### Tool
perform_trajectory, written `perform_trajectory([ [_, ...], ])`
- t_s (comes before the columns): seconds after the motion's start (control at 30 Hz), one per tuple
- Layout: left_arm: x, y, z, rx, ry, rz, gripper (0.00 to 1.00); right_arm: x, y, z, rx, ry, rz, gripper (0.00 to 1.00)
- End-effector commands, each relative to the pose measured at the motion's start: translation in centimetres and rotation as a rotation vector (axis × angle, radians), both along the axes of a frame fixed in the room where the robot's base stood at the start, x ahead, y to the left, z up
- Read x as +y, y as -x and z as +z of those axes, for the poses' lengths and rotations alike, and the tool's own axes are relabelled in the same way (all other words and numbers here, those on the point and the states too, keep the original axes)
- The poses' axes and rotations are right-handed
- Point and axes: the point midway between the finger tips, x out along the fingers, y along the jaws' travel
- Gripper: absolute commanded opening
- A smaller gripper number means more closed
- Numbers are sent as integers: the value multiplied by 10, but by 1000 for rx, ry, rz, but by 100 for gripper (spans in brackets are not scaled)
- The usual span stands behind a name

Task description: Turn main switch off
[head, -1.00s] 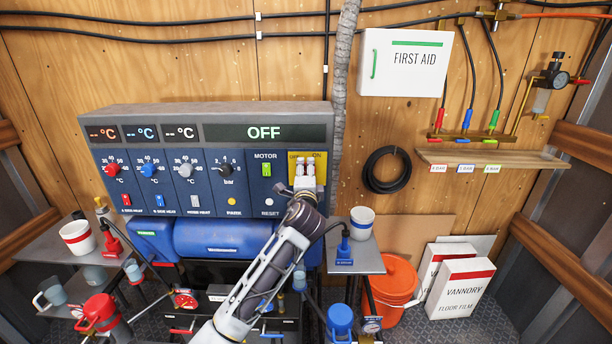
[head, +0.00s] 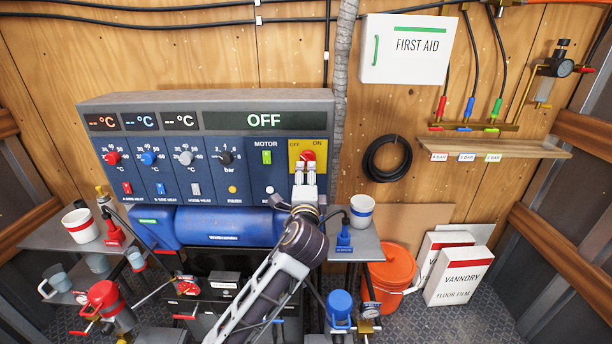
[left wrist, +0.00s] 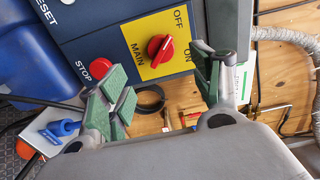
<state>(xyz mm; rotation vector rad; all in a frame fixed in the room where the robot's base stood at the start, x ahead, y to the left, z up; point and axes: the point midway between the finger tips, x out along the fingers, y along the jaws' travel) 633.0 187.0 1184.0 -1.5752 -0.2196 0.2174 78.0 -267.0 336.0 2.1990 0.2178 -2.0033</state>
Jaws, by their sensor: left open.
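The main switch is a red rotary knob (head: 308,156) on a yellow plate (head: 293,165) at the right end of the control panel. In the left wrist view the knob (left wrist: 160,48) shows clearly, with OFF and ON lettering beside it. Its mark slants up and right there; I cannot tell exactly which word it meets. The panel display (head: 263,121) reads OFF. My left gripper (head: 305,166) is open and empty, just below and in front of the knob. In the left wrist view its green-padded fingers (left wrist: 165,88) are spread apart, with the knob beyond them. My right gripper is out of view.
A red STOP button (left wrist: 103,70) sits close to one finger in the left wrist view. A blue tank (head: 215,226) is under the panel. Side shelves hold a white cup (head: 362,210) and tools. An orange bucket (head: 390,268) stands on the floor at right.

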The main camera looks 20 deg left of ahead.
Motion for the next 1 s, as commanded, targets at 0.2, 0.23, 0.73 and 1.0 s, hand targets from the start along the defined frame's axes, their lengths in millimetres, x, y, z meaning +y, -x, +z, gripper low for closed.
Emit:
perform_trajectory([
  [0.2, -3, 11, 0, 1, 1, 1, 65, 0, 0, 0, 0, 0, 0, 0],
  [0.23, -3, 12, 0, 1, 1, 1, 65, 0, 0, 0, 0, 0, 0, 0],
  [0.73, -1, 15, -8, 18, 29, 3, 65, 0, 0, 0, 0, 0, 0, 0],
  [1.0, 13, 34, -64, 135, 220, 26, 65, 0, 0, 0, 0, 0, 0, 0],
])
